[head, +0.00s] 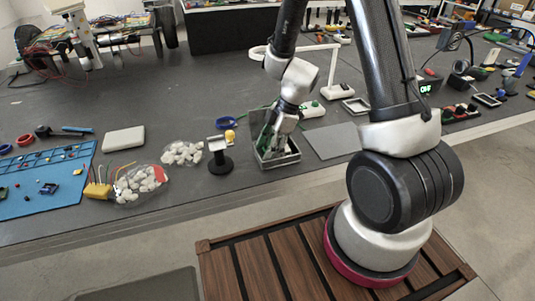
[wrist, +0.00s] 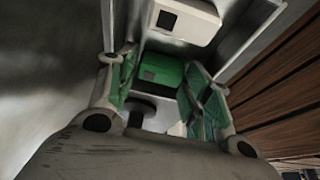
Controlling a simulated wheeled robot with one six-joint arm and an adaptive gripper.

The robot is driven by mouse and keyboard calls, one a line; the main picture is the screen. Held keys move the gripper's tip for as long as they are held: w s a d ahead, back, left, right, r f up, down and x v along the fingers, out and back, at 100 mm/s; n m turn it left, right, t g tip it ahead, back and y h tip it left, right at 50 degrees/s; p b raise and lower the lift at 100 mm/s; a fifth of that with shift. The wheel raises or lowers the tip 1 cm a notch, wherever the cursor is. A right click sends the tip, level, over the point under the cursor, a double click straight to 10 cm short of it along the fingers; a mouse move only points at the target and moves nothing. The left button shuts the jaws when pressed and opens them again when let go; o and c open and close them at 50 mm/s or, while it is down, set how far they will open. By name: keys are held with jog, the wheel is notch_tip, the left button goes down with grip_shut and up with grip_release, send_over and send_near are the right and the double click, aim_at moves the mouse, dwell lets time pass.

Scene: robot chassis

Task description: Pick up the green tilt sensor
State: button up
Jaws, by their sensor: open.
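A green block with a small dark patch, which looks like the green tilt sensor (wrist: 165,73), lies inside a grey open box, between my fingertips in the wrist view. I cannot tell whether either finger touches it. My gripper (wrist: 158,80) is open, with green finger pads on both sides of the block. In the head view my gripper (head: 270,138) points down into the grey open box (head: 279,164) near the table's front edge. The sensor cannot be made out there, as the gripper and box wall cover it.
A white unit with a dark window (wrist: 180,20) is beside the green block in the box. A black stand (head: 220,160) is just left of the box. A grey flat plate (head: 333,141) lies to its right. Bags of white pebbles (head: 182,153) lie further left.

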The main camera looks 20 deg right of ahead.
jog(key=c, duration=0.5)
